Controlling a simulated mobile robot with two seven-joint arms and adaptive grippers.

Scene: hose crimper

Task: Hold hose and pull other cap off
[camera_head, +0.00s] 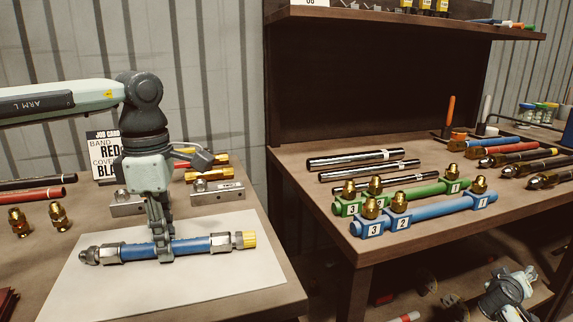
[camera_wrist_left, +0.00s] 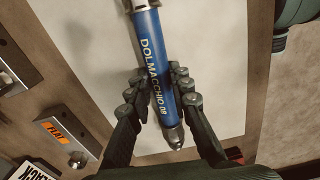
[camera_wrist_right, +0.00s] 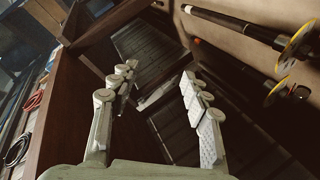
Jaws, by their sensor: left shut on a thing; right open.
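The blue hose (camera_head: 192,246) lies across the white mat (camera_head: 110,289) with metal fittings at both ends. A yellow cap (camera_head: 248,239) sits on its right end; the left end (camera_head: 88,254) shows bare metal. My left gripper (camera_head: 165,250) comes down from above and is shut on the hose near its middle. The left wrist view shows its fingers (camera_wrist_left: 158,92) on either side of the printed blue hose (camera_wrist_left: 152,55); the yellow cap is out of that view. My right gripper (camera_wrist_right: 161,92) is open and empty, away from the hose, low at the lower right of the head view (camera_head: 512,290).
Behind the mat are metal blocks (camera_head: 217,192), a job card (camera_head: 104,157) and brass fittings (camera_head: 58,215). A second table at right holds blue (camera_head: 440,211) and green racks and dark rods. A gap separates the two tables.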

